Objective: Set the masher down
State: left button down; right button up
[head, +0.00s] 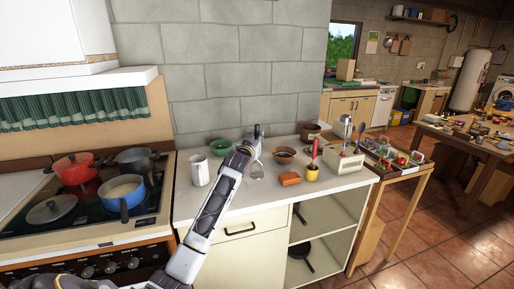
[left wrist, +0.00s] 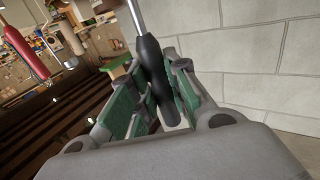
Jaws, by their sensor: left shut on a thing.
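The masher has a black handle (left wrist: 152,65) and a metal shaft. My left gripper (head: 252,148) is shut on the handle, and its green-padded fingers (left wrist: 150,98) sit on both sides of it in the left wrist view. In the head view the masher's metal head (head: 257,171) shows below the gripper, over the white counter (head: 235,203). I cannot tell whether it touches the counter. My right gripper is not in view.
The counter's front strip is clear. A stove (head: 25,235) adjoins left.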

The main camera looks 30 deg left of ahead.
pick_arm(q)
jog(key=shift+f, duration=0.1)
jog(key=shift+f, duration=1.8)
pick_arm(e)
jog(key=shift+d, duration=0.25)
pick_arm(q)
jog(key=shift+f, duration=0.1)
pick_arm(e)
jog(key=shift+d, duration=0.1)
pick_arm(q)
jog(key=c, duration=1.4)
grip_release()
jog(key=shift+o, duration=0.2)
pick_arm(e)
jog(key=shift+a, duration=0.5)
